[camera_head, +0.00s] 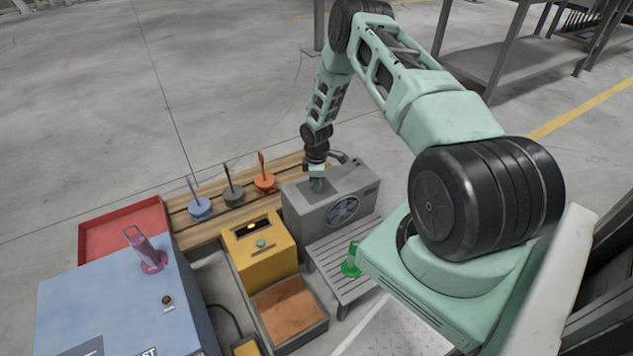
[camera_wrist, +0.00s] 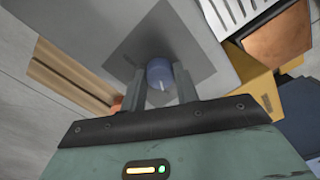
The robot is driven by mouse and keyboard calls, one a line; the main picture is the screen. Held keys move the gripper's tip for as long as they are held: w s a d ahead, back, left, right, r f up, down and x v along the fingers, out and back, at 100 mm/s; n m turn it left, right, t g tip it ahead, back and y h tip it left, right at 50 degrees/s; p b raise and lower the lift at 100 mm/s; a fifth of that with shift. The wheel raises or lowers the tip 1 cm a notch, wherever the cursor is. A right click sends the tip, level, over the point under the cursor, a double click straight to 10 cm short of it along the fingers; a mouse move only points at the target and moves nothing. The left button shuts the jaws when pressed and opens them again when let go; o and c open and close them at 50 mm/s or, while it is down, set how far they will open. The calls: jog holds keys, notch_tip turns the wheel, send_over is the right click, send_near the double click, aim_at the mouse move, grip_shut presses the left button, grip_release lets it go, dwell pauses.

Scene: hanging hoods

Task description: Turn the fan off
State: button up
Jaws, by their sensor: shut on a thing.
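The fan (camera_head: 343,212) is a grey box with a round blue-bladed grille on its front face, standing beyond the slatted bench. A round blue-grey knob (camera_wrist: 160,75) with a white pointer line sits on a dark square panel (camera_wrist: 199,54) on the fan's top. My gripper (camera_head: 317,185) reaches down from above onto this panel. In the wrist view the two fingers (camera_wrist: 172,88) are shut on the knob, one on each side. The knob is hidden behind the gripper in the head view.
A yellow box (camera_head: 259,245) with a green button stands left of the fan. A wooden pallet (camera_head: 217,227) behind it carries blue, dark and orange handled pieces. A green piece (camera_head: 351,262) is on the slatted bench (camera_head: 340,256). A blue cabinet (camera_head: 110,305) and red tray (camera_head: 125,228) are at left.

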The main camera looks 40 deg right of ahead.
dwell(0.3)
jog(key=o, duration=1)
jog(key=shift+c, duration=0.2)
jog(key=shift+r, duration=0.15)
notch_tip(320, 180, up, 17)
jog(key=p, duration=0.4)
